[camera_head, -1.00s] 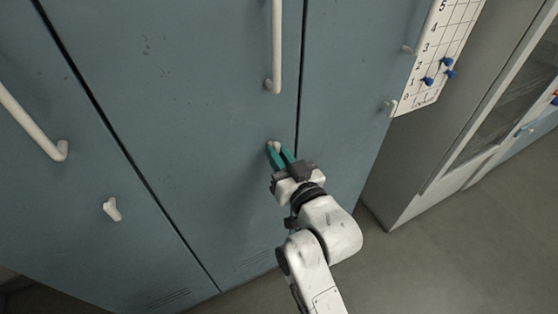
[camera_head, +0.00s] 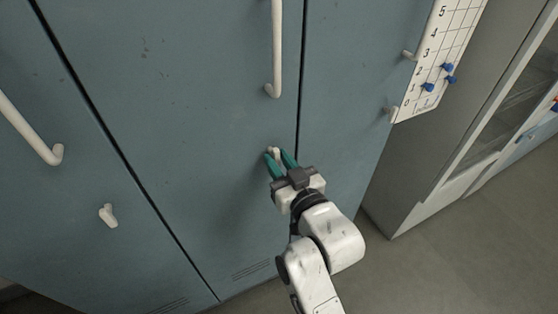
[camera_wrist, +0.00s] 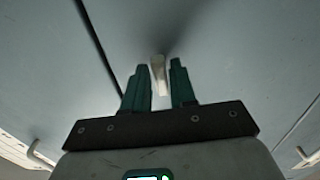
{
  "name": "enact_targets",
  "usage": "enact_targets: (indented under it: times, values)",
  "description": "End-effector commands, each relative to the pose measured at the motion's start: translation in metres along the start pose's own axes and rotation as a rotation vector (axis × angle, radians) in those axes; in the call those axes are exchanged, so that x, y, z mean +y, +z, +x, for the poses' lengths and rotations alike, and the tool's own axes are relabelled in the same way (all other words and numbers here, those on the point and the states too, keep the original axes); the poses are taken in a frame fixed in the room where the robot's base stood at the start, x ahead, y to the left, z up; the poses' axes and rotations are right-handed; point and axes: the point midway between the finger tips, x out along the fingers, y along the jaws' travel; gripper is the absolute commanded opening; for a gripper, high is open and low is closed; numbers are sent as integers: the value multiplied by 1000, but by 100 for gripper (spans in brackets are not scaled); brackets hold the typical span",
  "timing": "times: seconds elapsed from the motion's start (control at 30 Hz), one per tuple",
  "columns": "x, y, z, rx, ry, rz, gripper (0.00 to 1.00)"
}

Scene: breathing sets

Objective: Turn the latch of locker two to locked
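The latch (camera_head: 274,151) is a small off-white knob on the middle blue-grey locker door, below its long white handle (camera_head: 276,50). My gripper (camera_head: 279,160) has two teal fingers, spread apart, one on each side of the latch. In the wrist view the latch (camera_wrist: 158,73) stands between the fingertips, slightly tilted, with narrow gaps visible beside it. I cannot tell whether either finger touches it. The fingers partly hide the latch in the head view. No locker number is readable.
The left door has its own latch (camera_head: 108,215) and handle (camera_head: 32,132). A numbered white board (camera_head: 437,60) with blue pegs hangs at the upper right. A grey cabinet (camera_head: 455,110) stands right of the lockers. The floor at the lower right is clear.

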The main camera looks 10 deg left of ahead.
Motion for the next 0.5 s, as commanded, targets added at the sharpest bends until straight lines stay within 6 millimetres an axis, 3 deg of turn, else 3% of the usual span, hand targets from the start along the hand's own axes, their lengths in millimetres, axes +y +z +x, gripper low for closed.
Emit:
enact_targets:
  times: [0.13,0.5]
  values:
    - [0,-1,0,2,0,1,40]
    - [0,-1,-9,4,0,3,40]
